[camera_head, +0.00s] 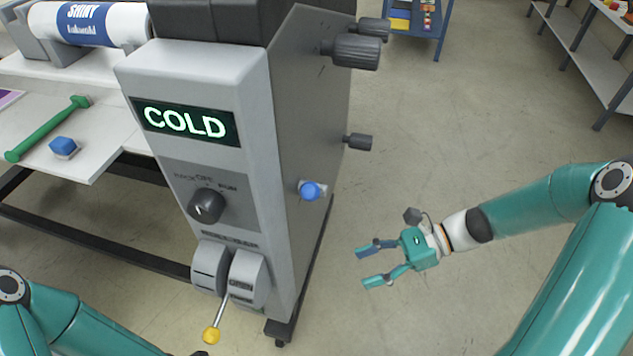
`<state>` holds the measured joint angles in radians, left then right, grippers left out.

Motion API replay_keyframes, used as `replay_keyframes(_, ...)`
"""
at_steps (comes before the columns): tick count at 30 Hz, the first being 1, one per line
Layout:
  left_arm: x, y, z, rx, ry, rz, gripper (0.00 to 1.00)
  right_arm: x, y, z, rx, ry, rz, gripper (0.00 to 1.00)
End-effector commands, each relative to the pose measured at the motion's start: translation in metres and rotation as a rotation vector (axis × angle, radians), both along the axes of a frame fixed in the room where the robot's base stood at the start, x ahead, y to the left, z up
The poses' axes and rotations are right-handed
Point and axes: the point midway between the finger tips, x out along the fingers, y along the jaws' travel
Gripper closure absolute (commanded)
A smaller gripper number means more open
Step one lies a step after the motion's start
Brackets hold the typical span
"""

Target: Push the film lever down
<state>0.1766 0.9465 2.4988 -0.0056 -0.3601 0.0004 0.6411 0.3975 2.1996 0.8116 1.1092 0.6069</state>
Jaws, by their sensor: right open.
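A lever with a thin metal rod and a yellow knob (212,335) sticks out from a grey slotted housing (248,279) low on the front of the laminator (200,75). The rod slopes down toward me, and the label above the housing is too small to read. My right gripper (364,267) is open and empty, to the right of the laminator and apart from it, with its fingers pointing left. My left arm enters at the bottom left, and its gripper fingers are below the picture edge.
The laminator shows a lit COLD display (186,121), a black dial (206,205), a blue side button (310,191) and dark side knobs (356,51). A white table (95,165) stands left with a green tool (45,130).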

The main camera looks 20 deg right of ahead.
Motion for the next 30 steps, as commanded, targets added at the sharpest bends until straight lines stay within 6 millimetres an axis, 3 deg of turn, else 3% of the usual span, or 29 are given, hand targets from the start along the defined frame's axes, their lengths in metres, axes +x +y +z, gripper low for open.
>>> replay_keyframes(1, 0.0, 0.0, 0.004, 0.0, 0.0, 0.0, 0.6, 0.008, -0.015, 0.035, 0.081, -0.003, -0.078, 0.41)
replay_keyframes(3, 0.0, 0.0, 0.006, 0.0, 0.0, 0.0, 0.6, 0.015, -0.03, 0.078, 0.196, -0.01, -0.151, 0.41)
replay_keyframes(6, 0.0, 0.0, 0.008, 0.0, 0.0, 0.0, 0.6, 0.017, -0.047, 0.126, 0.32, -0.032, -0.212, 0.41)
replay_keyframes(9, 0.0, 0.0, 0.009, 0.0, 0.0, 0.0, 0.6, 0.016, -0.058, 0.155, 0.394, -0.052, -0.235, 0.41)
replay_keyframes(12, 0.0, 0.0, 0.01, 0.0, 0.0, 0.0, 0.6, 0.015, -0.059, 0.169, 0.428, -0.062, -0.24, 0.41)
replay_keyframes(17, 0.0, 0.0, 0.013, 0.0, 0.0, 0.0, 0.6, 0.021, -0.045, 0.172, 0.437, -0.062, -0.237, 0.41)
replay_keyframes(30, 0.0, 0.0, 0.031, 0.0, 0.0, 0.0, 0.6, 0.054, 0.039, 0.172, 0.435, -0.059, -0.233, 0.41)
